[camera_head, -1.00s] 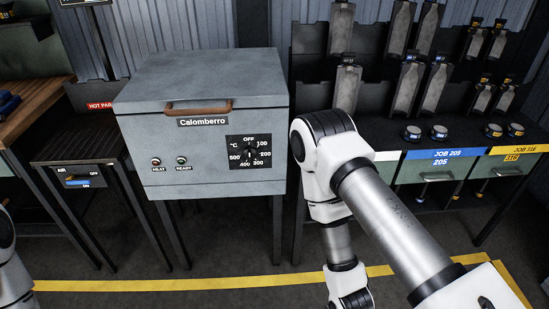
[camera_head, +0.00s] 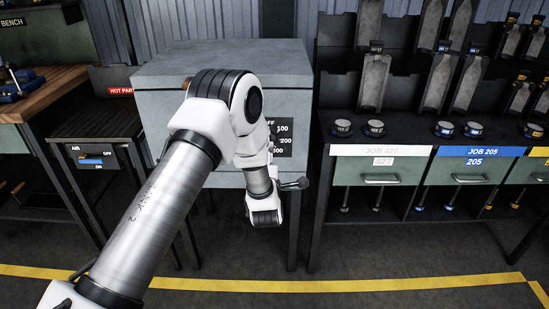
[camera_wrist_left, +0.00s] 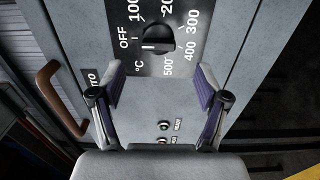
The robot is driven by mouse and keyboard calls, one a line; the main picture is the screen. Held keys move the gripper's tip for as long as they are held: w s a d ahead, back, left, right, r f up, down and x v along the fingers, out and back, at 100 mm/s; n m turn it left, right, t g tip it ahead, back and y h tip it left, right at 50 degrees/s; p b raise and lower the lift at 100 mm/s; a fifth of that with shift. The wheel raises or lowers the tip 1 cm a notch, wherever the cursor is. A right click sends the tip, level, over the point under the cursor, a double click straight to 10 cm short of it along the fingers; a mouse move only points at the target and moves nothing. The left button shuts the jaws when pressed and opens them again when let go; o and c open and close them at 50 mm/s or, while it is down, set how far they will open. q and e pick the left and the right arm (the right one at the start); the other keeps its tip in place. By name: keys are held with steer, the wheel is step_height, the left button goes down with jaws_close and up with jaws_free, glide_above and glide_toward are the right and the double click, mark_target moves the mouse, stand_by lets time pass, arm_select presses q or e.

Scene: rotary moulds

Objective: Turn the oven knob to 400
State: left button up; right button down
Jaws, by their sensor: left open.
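The grey oven (camera_head: 225,50) stands at the centre left of the head view. My left arm crosses in front of it and hides its knob there. In the left wrist view the black oven knob (camera_wrist_left: 158,40) sits on a dark dial plate (camera_wrist_left: 178,25) marked OFF and 100 to 500. Its white mark lies on the side toward OFF. My left gripper (camera_wrist_left: 160,86) is open and empty, its two fingers spread to either side below the knob in the picture. The fingers appear apart from the knob. My right gripper is out of view.
The oven's handle (camera_wrist_left: 60,98) and two small indicator lamps (camera_wrist_left: 163,127) are near my left gripper. A rack with moulds (camera_head: 374,82) and drawers (camera_head: 383,165) stands right of the oven. A small table (camera_head: 98,120) stands left. The floor in front is clear, with a yellow line.

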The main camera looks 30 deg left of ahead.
arm_select(q)
steer(key=x, duration=0.7)
steer(key=shift+a, duration=0.2)
steer(key=shift+w+r, duration=0.1)
steer(key=c, duration=1.2)
